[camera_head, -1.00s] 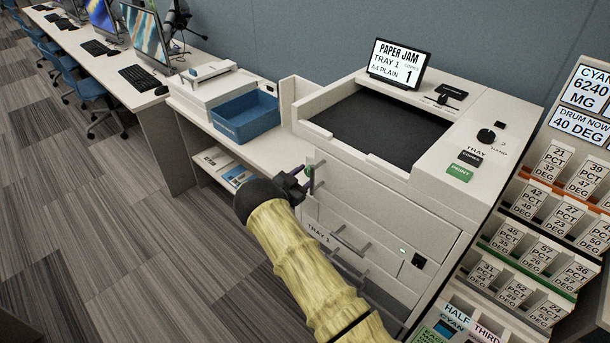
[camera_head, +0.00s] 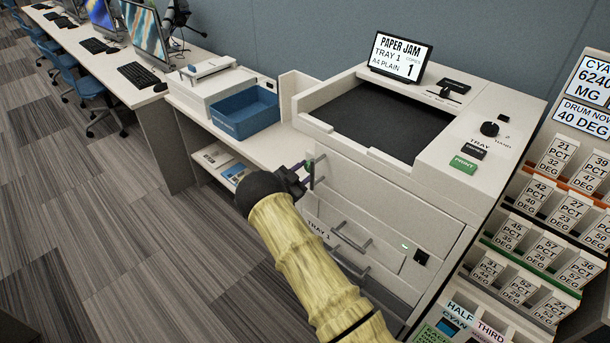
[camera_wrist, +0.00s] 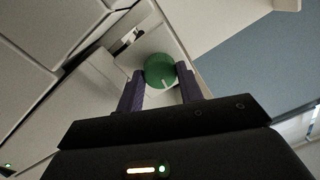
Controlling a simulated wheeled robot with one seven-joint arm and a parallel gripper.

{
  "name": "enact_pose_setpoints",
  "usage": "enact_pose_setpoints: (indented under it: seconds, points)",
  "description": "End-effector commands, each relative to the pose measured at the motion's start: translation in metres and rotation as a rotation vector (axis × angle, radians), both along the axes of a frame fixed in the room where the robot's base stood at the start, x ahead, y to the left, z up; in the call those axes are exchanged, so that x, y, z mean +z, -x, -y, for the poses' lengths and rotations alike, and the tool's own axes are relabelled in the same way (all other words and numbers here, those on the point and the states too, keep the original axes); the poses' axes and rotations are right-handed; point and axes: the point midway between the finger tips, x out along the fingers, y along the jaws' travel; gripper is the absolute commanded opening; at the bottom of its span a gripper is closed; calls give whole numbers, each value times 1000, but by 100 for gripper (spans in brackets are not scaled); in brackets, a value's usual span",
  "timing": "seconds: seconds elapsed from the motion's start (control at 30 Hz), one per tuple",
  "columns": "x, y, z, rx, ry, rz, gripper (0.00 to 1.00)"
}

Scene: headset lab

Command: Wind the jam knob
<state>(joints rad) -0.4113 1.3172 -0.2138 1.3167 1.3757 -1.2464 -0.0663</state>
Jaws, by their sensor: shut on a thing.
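The jam knob (camera_wrist: 160,71) is a round green knob with a pale mark on its face, on the side of the pale printer (camera_head: 350,205). In the wrist view my gripper (camera_wrist: 160,84) has its two purple fingers on either side of the knob, shut on it. The pale mark points towards the lower right there. In the head view my gripper (camera_head: 306,170) is at the printer's left side, and the knob is mostly hidden behind it. The printer's screen (camera_head: 401,58) reads PAPER JAM, TRAY 1, A4 PLAIN, copies 1.
Drawer handles (camera_head: 352,237) stick out of the printer front, close to my arm. A blue tray (camera_head: 245,113) stands on the counter left of the printer. A rack of labelled cartridges (camera_head: 545,225) is at the right. The carpeted floor (camera_head: 130,240) at left is open.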

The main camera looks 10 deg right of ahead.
Motion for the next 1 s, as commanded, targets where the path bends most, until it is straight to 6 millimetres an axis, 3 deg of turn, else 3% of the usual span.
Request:
enact_pose_setpoints:
  seconds: [1.0]
  points:
    - [-10, 0, 0, 0, -546, 755, 14]
